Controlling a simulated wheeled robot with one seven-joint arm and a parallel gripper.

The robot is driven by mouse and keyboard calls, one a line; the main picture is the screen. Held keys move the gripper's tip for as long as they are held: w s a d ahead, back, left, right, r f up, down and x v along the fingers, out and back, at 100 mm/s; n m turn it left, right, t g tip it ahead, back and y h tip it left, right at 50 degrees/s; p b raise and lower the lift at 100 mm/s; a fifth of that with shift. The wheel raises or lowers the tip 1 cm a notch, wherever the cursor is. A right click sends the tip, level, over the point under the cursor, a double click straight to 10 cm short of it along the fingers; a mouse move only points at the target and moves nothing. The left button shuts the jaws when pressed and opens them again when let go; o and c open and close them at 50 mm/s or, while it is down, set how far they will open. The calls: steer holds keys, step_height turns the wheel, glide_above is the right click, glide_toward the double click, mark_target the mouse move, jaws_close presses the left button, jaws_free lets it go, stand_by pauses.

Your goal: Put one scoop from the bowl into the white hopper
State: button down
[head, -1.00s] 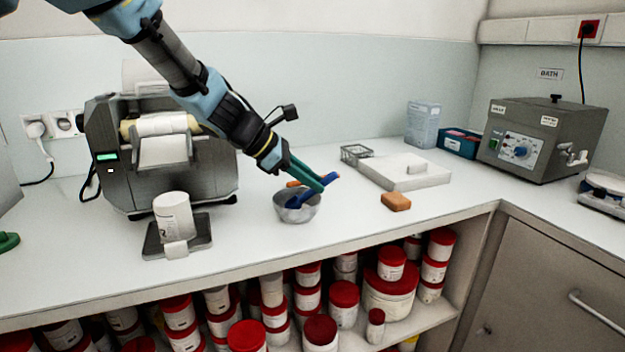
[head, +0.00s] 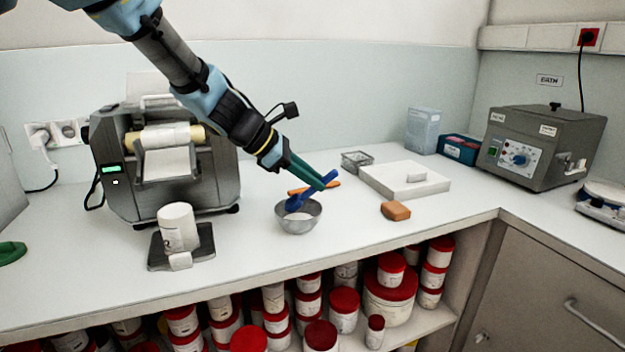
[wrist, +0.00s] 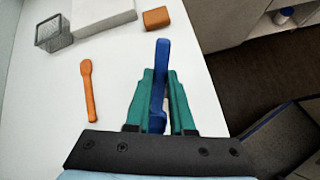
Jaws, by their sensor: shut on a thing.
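My gripper (head: 322,183) has green fingers and is shut on a blue scoop (head: 300,200). In the wrist view the scoop (wrist: 160,75) lies between the fingers. The scoop's lower end is over the metal bowl (head: 299,226), by its upper rim. White material (head: 298,216) shows inside the bowl. I cannot tell how full the scoop is. I cannot tell for sure whether that is the white hopper.
A white container (head: 177,227) stands on a dark stand (head: 200,245) at the front left. An orange spatula (wrist: 88,90) lies behind the bowl. An orange block (head: 396,210), a white slab (head: 410,182) and a wire basket (head: 357,158) are to the right. Free counter lies between container and bowl.

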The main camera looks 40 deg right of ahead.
mark_target(313, 188)
steer(key=shift+r+p, duration=1.8)
steer(key=shift+r, duration=0.45)
